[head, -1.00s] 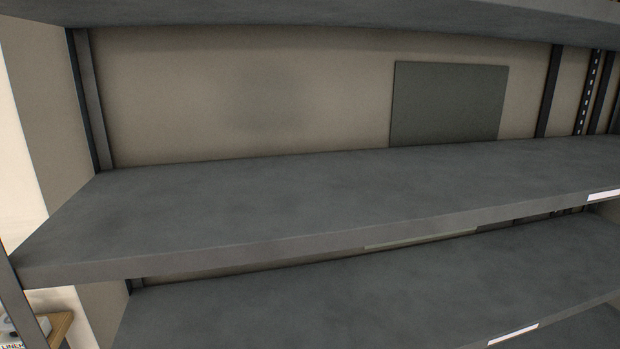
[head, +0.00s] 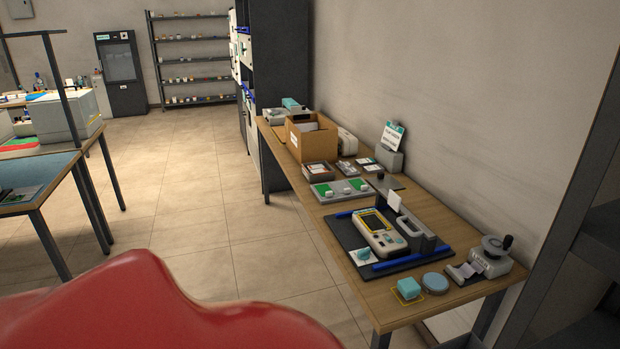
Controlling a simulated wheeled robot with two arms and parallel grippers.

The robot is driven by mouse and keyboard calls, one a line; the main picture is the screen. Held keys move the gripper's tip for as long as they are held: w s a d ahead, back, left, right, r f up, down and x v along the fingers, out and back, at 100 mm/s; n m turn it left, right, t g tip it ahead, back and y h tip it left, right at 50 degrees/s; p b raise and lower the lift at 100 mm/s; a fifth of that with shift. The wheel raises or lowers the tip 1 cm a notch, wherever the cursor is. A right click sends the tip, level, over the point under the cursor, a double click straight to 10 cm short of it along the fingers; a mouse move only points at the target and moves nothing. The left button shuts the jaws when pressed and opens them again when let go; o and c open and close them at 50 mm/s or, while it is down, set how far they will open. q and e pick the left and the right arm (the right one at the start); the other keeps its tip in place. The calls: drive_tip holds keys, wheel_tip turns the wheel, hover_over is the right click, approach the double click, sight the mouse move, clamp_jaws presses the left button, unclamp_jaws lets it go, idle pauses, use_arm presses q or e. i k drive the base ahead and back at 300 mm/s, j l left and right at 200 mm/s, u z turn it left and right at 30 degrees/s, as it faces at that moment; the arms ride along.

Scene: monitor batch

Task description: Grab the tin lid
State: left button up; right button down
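A round, flat blue-grey disc (head: 435,282) lies near the front edge of the wooden bench (head: 385,303) on the right. It looks like a tin lid, but I cannot tell for sure at this size. A small teal block (head: 408,288) sits just left of it on a yellow-outlined square. A grey device with a dark knob (head: 492,257) stands to its right, with a small scoop-like piece beside it. Neither of my grippers is in view.
A dark mat (head: 350,236) with a handheld meter (head: 378,232) and blue bars lies behind the disc. A cardboard box (head: 312,142) stands farther back. Another table (head: 38,183) is at the left. Dark shelving (head: 575,260) rises at the right edge. Tiled floor (head: 195,190) is open between.

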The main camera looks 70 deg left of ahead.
sight(388, 181)
drive_tip(key=u, duration=1.65)
drive_tip(key=i+j, duration=0.2)
drive_tip(key=i+j+z, duration=0.05)
drive_tip(key=j, duration=0.05)
